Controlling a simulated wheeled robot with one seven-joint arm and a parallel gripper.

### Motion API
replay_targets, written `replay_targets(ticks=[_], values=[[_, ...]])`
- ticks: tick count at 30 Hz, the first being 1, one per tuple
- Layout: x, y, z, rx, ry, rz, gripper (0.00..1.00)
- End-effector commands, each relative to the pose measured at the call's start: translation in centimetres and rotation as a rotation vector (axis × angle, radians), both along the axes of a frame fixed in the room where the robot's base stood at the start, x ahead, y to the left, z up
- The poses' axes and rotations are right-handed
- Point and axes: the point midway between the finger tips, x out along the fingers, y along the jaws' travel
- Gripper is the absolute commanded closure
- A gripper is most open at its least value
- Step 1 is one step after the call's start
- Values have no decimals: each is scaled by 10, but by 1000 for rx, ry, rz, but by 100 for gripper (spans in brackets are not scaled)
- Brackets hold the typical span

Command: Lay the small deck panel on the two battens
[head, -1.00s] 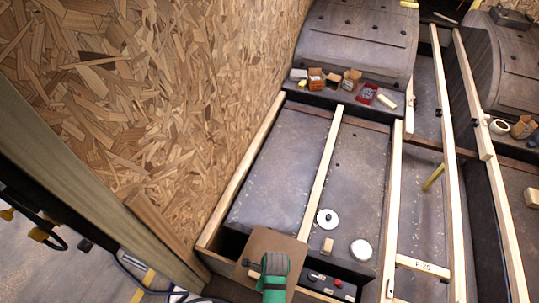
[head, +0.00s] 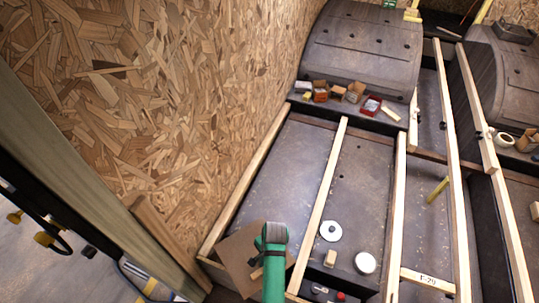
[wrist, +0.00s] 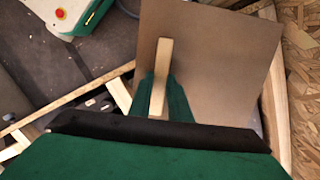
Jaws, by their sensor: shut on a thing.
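The small deck panel (head: 236,254) is a thin brown board at the bottom of the head view, turned at an angle. It also fills much of the wrist view (wrist: 220,50), with a pale wooden grip piece (wrist: 161,62) upright on its face. My green gripper (head: 262,262) is shut on this grip piece; the fingertips (wrist: 163,100) show at its lower end. A pale batten (head: 245,190) runs along the chipboard wall, and another batten (head: 322,185) runs parallel to its right. The panel is over the near end of the bay between them. I cannot tell whether it touches either.
A third batten (head: 397,190) and the marked crosspiece (head: 428,281) lie to the right. White round lids (head: 331,231) and a small wood block (head: 330,258) lie in the middle bay. The wheel arch (head: 360,50) stands at the back, small boxes (head: 320,91) before it.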

Motion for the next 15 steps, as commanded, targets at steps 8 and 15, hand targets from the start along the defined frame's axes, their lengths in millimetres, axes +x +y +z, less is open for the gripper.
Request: replay_targets(ticks=[8, 15], values=[[42, -9, 25, -1, -4, 439, 100], [68, -13, 46, 0, -2, 771, 100]])
